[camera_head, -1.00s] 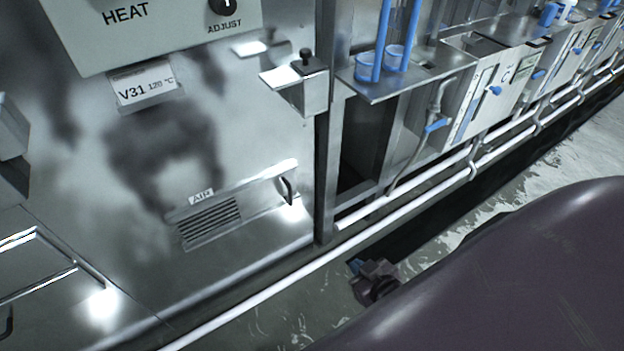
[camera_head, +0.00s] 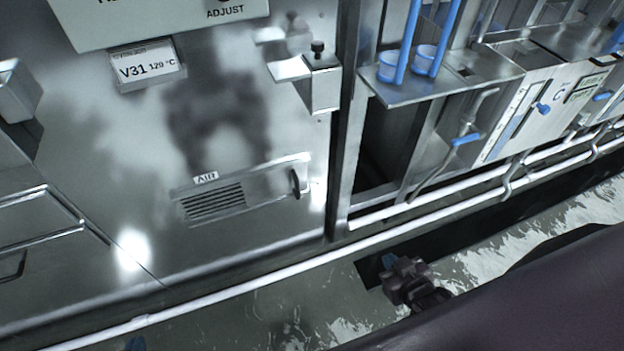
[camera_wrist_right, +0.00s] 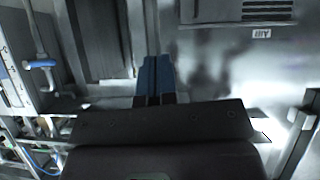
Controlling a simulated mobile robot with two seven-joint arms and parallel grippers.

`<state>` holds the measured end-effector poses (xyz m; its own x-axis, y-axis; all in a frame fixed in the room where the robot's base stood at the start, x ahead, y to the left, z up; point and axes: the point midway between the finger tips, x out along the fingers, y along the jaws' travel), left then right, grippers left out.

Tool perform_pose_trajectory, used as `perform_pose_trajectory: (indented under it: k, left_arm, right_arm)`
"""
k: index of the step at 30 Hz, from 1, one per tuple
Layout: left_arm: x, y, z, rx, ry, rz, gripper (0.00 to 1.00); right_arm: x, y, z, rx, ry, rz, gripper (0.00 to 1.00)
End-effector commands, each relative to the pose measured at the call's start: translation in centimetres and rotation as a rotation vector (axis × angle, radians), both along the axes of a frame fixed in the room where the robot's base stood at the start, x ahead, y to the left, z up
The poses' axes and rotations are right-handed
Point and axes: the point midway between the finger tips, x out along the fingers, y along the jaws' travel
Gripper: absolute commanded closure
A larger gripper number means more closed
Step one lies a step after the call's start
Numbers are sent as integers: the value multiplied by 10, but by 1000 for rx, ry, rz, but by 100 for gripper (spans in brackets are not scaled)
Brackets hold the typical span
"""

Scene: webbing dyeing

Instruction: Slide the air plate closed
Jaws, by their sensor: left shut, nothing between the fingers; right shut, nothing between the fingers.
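The air plate (camera_head: 268,184) is a flat metal slide low on the steel panel, with a dark upright handle (camera_head: 295,183) at its right end. The slotted vent (camera_head: 214,202) to its left is uncovered, under a small AIR label (camera_head: 205,177). The label also shows upside down in the right wrist view (camera_wrist_right: 262,33). My right gripper (camera_head: 389,262) is below and right of the plate, apart from it; its blue fingers (camera_wrist_right: 155,78) are together and empty.
A white rail (camera_head: 250,291) runs along the front of the machine, below the plate. A steel bracket with a black knob (camera_head: 318,78) juts out above the handle. A bar handle (camera_head: 45,235) stands at the left. Tanks with blue-handled valves (camera_head: 466,139) line the right.

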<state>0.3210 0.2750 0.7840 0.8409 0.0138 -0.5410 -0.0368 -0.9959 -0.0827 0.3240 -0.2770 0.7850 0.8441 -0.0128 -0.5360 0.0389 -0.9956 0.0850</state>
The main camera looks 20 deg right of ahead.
Motion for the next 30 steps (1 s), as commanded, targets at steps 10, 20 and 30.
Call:
perform_pose_trajectory:
  k: [10,20,30]
  left_arm:
    - [2,2,-2,8,-4,-4,100]
    - [13,-1,-38,35,-33,-35,100]
    - [17,-6,-85,73,-16,-79,100]
  right_arm:
    - [4,-2,-5,-34,-13,25,100]
    - [115,-21,-26,-614,-385,397,100]
    - [228,-25,-48,-1407,-910,778,100]
